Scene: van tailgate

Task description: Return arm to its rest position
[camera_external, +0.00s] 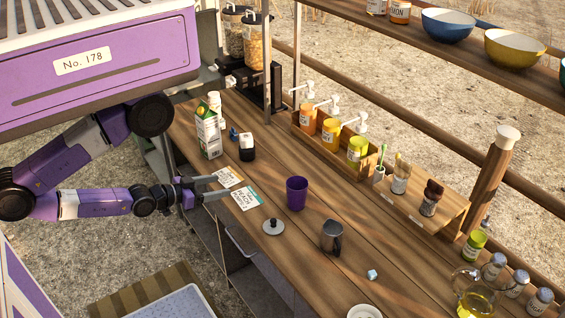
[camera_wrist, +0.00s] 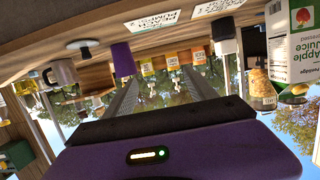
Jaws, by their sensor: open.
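My purple arm reaches in from the left in the external view. My gripper (camera_external: 212,188) is open, its two grey fingers spread and empty, pointing right over the near left part of the wooden counter (camera_external: 345,230). Two printed cards, one orange-edged (camera_external: 228,177) and one green-edged (camera_external: 246,197), lie by the fingertips. I cannot tell whether the fingers touch them. In the wrist view the picture is upside down, and my gripper's fingers (camera_wrist: 162,95) stand wide apart with nothing between them.
A purple cup (camera_external: 296,193), a lid (camera_external: 273,227) and a metal mug (camera_external: 331,237) stand right of my gripper. A juice carton (camera_external: 208,133) and a dark-and-white jar (camera_external: 246,148) stand behind it. A pump-bottle crate (camera_external: 338,157) lines the back. Open ground lies below the counter's left edge.

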